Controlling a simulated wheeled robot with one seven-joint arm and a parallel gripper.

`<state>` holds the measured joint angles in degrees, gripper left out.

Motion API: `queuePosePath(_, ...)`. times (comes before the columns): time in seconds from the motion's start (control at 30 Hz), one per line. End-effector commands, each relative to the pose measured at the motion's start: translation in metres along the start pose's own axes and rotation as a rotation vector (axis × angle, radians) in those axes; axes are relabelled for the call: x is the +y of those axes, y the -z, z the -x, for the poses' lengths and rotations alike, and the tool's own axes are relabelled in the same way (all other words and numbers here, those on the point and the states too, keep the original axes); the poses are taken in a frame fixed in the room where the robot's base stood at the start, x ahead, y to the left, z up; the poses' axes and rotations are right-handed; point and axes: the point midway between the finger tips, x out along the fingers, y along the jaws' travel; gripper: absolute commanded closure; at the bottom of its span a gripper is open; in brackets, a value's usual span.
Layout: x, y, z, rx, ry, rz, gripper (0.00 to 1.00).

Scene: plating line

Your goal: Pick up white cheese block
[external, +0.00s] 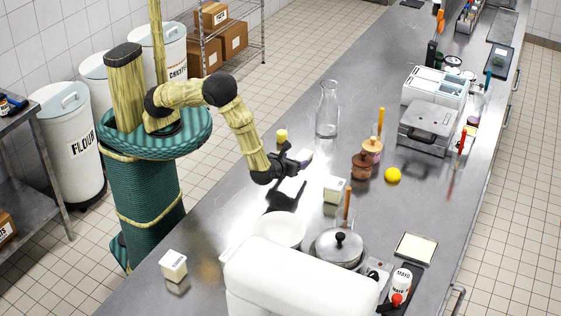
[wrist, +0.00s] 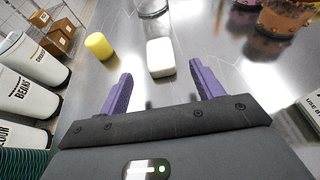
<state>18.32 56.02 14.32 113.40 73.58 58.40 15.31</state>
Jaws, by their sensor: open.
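The white cheese block (wrist: 160,57) lies on the steel counter in the wrist view, a pale block with rounded edges. It is ahead of my gripper (wrist: 158,88), roughly centred between the two purple fingers and beyond their tips. The fingers are wide apart with nothing between them. In the external view my gripper (external: 303,160) is low over the counter. I cannot clearly make out the block there, near the fingers.
A yellow cylinder (wrist: 99,45) stands left of the block. A glass carafe (external: 327,110) is farther back. A white labelled tub (external: 334,189), brown jars (external: 362,165) and a yellow ball (external: 392,175) are to the right. A bowl (external: 279,229) and a lidded pot (external: 339,249) stand nearer.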

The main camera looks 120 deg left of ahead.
Motion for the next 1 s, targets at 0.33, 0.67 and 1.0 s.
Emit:
queuePosePath(0.33,0.000,0.001,-0.014,0.001,0.001,0.000,0.34)
queuePosePath(0.67,0.001,0.001,-0.035,-0.001,-0.003,-0.002,0.34)
queuePosePath(1.0,0.000,0.005,-0.066,0.001,0.001,0.001,0.34)
